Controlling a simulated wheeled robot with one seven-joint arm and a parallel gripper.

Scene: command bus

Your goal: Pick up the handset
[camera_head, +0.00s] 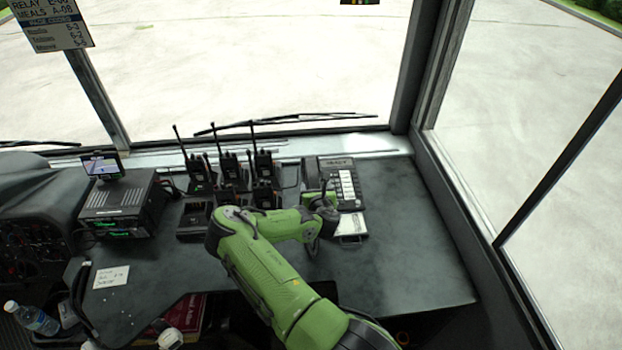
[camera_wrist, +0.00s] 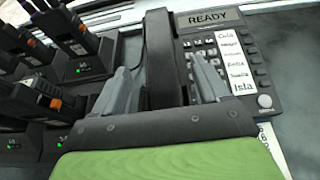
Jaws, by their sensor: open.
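The desk phone (camera_head: 337,163) stands on the dash at the right, its display reading READY in the wrist view (camera_wrist: 208,18). Its black handset (camera_wrist: 160,48) lies lengthwise along the left side of the phone, beside the keypad. My gripper (camera_wrist: 160,66) is open, with one grey finger to the left of the handset and one to the right, over the keypad edge. I cannot tell whether either finger touches it. The handset's near end is hidden behind my gripper's body. In the head view my gripper (camera_head: 323,202) covers the phone's lower left part.
Several radios stand in chargers (camera_wrist: 85,68) close to the left of the phone. A white paper (camera_head: 352,225) lies just in front of the phone. A black radio unit (camera_head: 125,205) sits further left. The dash (camera_head: 420,240) to the right is clear. The windshield is behind.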

